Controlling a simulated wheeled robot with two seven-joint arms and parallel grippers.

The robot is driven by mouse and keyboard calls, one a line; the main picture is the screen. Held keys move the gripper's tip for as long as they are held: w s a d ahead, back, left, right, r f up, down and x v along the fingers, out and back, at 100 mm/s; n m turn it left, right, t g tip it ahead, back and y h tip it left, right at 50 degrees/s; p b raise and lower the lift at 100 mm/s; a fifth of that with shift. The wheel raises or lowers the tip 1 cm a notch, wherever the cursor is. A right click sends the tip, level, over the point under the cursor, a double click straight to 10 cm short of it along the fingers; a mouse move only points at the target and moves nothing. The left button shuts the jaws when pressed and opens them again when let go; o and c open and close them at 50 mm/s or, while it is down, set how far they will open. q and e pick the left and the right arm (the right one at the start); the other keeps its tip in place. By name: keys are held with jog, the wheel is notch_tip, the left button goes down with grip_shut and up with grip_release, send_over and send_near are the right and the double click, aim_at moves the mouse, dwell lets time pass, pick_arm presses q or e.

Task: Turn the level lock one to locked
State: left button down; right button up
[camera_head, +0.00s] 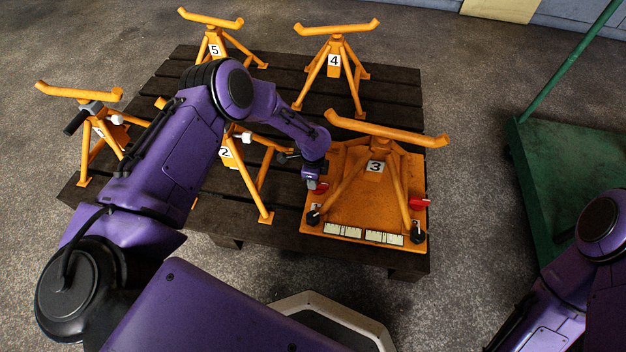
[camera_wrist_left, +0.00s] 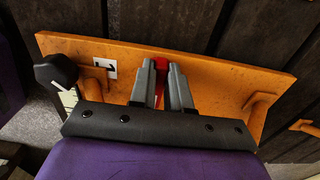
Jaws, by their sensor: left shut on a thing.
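The orange base plate (camera_head: 347,211) carries the stand numbered 3 and lies on the right of the dark pallet. A red lever, which I take as level lock one, shows in the left wrist view (camera_wrist_left: 161,64) beside a small white label (camera_wrist_left: 105,68). My left gripper (camera_head: 317,187) is at the plate's left edge. Its two grey fingers (camera_wrist_left: 166,85) are shut on the red lever, which they partly hide. The lever's exact angle is hard to tell. My right gripper is out of view; only part of that arm shows.
A second red lever (camera_head: 418,203) is on the plate's right side. A black knob (camera_wrist_left: 56,72) stands at the plate's corner, left of the fingers. Several other orange stands, such as number 4 (camera_head: 334,65), stand on the pallet (camera_head: 400,95). A green trolley (camera_head: 560,160) is at right.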

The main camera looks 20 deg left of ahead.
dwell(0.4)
pick_arm(q)
jog(key=c, duration=1.1)
grip_release()
notch_tip(320, 180, up, 11)
jog(key=p, duration=0.4)
jog(key=shift+f, duration=0.2)
